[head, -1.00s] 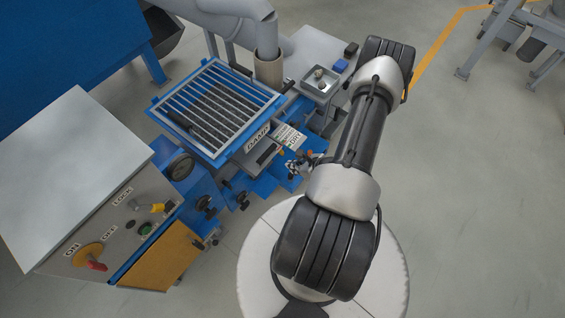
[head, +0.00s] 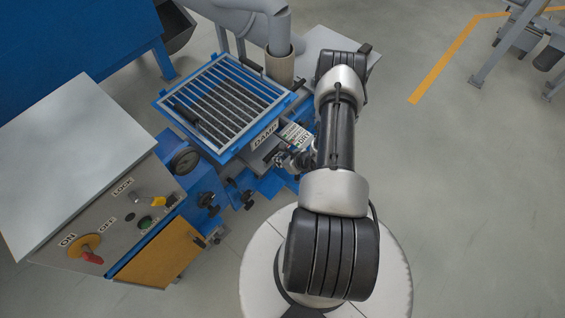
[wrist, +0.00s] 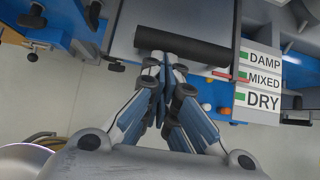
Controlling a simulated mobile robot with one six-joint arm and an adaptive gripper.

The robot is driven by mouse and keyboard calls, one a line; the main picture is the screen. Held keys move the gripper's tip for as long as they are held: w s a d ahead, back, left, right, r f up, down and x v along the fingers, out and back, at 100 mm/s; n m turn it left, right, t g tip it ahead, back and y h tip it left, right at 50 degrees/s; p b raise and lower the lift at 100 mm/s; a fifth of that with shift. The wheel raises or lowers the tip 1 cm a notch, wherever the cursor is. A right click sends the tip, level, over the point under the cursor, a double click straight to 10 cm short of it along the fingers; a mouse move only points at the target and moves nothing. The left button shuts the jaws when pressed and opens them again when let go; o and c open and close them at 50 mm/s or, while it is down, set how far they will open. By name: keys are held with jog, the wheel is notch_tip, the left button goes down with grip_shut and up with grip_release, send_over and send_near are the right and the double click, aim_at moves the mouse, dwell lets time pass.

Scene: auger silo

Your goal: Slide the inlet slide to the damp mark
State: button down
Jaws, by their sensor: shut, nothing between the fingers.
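The inlet slide (wrist: 218,18) is a grey plate with a black cylindrical handle (wrist: 182,46) across its front in the wrist view. A white sign (wrist: 262,79) to its right reads DAMP, MIXED and DRY, with a green mark by each line. A thin red pointer (wrist: 224,76) ends near the MIXED mark. My gripper (wrist: 164,62) is shut and empty, its fingertips at the handle's lower edge; I cannot tell whether they touch it. In the head view the slide (head: 262,156) sits below the grated hopper, with my arm partly covering the sign.
A control cabinet (head: 85,165) with a switch panel is at the left. A grey pipe (head: 279,40) comes down at the back. Open floor (head: 470,190) lies to the right.

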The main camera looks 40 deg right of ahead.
aim_at(271, 154)
jog(key=w+b, duration=0.1)
jog(key=w, duration=0.3)
jog(key=shift+w+a, duration=0.2)
dwell(0.3)
